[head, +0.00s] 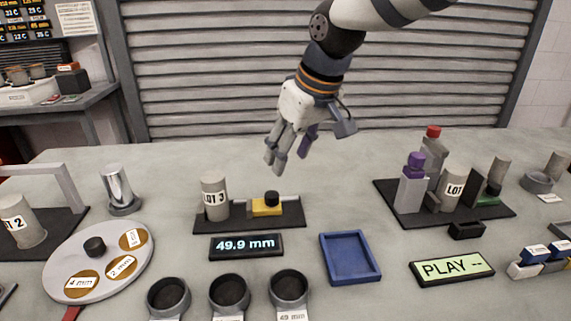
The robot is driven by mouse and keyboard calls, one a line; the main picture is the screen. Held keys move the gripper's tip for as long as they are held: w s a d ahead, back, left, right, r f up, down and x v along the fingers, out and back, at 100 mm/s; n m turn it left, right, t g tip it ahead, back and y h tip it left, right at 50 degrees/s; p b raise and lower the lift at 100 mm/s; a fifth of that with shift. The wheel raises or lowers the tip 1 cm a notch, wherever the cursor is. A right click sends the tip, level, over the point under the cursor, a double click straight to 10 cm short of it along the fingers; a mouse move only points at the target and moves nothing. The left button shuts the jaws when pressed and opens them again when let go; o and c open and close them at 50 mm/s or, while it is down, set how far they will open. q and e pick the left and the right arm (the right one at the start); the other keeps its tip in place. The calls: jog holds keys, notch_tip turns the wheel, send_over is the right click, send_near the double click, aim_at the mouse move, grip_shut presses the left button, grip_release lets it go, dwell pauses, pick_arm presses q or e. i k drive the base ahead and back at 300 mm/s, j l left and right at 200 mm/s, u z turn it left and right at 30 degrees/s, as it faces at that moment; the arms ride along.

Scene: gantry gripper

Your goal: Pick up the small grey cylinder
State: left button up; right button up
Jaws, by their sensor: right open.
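My right gripper (290,158) hangs in the air above the table's middle, fingers apart and pointing down, with nothing visible between them. My left gripper is out of view. Several grey cylinders show, and I cannot tell which is the small one. A further grey cylinder (557,165) stands at the right edge.
A yellow block with a black knob (266,206) sits beside LOT 3. A 49.9 mm display (246,246), a blue tray (378,259) and several round cups (229,291) lie nearer. A round plate (68,258) and a shiny cylinder (118,182) are left.

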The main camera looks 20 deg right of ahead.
aim_at(213, 183)
jog(key=k+j, duration=0.3)
jog(key=k, duration=0.15)
jog(key=k+j, duration=0.25)
jog(key=k, duration=0.25)
